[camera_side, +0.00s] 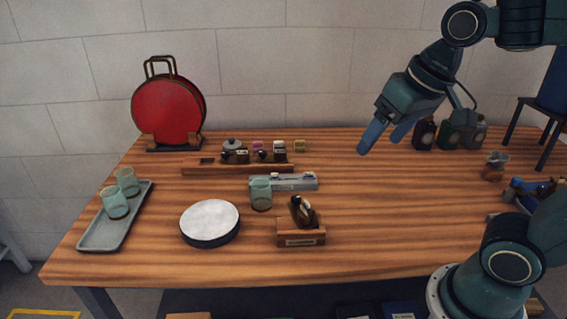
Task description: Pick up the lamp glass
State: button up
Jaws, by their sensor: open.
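Three pale green, see-through glasses are in the side view. One glass (261,195) stands upright near the middle of the table. The second (127,182) and third (115,203) stand on a grey tray (101,235) at the left end. Which of them is the lamp glass I cannot tell for sure. My gripper (382,141) is open and empty, with blue fingers pointing down and left. It hangs above the table's rear right, up and to the right of the middle glass and well apart from it.
A white-topped round tin (210,222) and a wooden tape holder (301,238) flank the middle glass, with a grey bar (290,184) behind. A wooden rack (230,169) and red disc (168,110) stand farther back. Dark bottles (449,134) stand rear right. The table's centre right is clear.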

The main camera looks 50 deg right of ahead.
jog(key=w+m+g, duration=0.1)
jog(key=w+m, duration=0.2)
jog(key=w, duration=0.5)
jog(key=m+g, duration=0.4)
jog(key=m, duration=0.4)
send_over(261, 194)
jog(key=w+d, duration=0.2)
notch_tip(261, 194, down, 13)
jog(key=shift+s+f+m, duration=0.1)
jog(key=shift+s+m, duration=0.1)
jog(key=shift+m, duration=0.1)
jog(key=shift+f, duration=0.1)
notch_tip(261, 194, down, 8)
jog(key=shift+f, duration=0.2)
jog(key=shift+w+f, duration=0.15)
jog(key=shift+f, duration=2.45)
